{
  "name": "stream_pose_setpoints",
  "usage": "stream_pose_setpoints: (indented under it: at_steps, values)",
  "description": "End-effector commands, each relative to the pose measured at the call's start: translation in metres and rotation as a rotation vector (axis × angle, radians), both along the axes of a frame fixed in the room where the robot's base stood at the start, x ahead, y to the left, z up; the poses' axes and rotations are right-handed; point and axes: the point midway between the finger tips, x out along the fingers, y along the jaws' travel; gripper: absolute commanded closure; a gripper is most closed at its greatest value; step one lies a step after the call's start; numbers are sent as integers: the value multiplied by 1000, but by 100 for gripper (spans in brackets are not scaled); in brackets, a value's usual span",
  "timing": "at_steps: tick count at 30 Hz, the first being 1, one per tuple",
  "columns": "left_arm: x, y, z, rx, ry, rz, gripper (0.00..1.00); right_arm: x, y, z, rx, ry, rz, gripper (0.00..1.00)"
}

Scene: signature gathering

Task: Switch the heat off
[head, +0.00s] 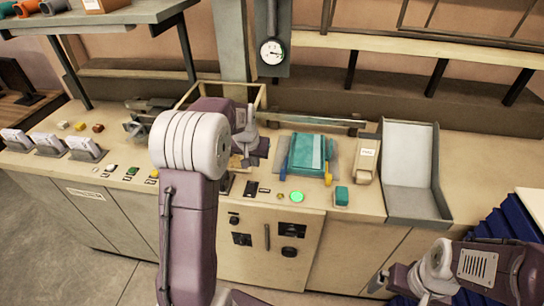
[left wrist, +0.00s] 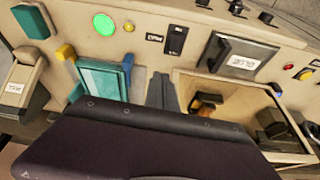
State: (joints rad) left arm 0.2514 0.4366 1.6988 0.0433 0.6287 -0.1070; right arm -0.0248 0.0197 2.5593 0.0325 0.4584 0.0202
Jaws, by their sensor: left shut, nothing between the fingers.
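A black switch (head: 251,188) is set in the counter top near its front edge; it also shows in the left wrist view (left wrist: 175,40) beside a small dark label. A lit green round lamp (head: 297,197) is to its right, with a small yellow round piece (head: 281,196) between; the lamp glows in the left wrist view too (left wrist: 104,24). I cannot read which control is for heat. My left gripper (head: 249,158) is shut and empty over the counter, behind the switch; its fingers show in the left wrist view (left wrist: 162,92). My right gripper (head: 378,283) is at the lower right, its jaws unclear.
A teal press-like piece (head: 308,155) stands right of my left gripper. Beyond are a tan box (head: 366,160) and a grey tray (head: 407,175). A round gauge (head: 272,52) hangs on the post behind. Cabinet knobs (head: 291,226) are below the counter edge.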

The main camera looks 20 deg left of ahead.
Motion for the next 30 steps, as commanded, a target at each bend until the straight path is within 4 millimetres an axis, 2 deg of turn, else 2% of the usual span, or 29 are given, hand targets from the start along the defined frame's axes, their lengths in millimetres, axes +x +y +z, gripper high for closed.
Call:
stream_pose_setpoints:
  at_steps: [1, 6, 17, 20, 30]
  values:
    - [-1, 11, 4, -3, 13, 23, 100, 0, 0, 11, 0, 0, 0, 0]
    - [-9, 26, -4, -10, 39, 60, 100, 0, 0, 17, 0, 1, 0, 0]
    - [-8, 27, -7, -10, 40, 61, 100, 0, 0, 17, 0, 1, 0, 0]
    - [-5, 28, -17, -11, 41, 61, 100, 0, 0, 21, 0, 1, 0, 0]
    - [17, 33, -85, -11, 42, 61, 100, 0, 0, 44, 0, 0, 0, 0]
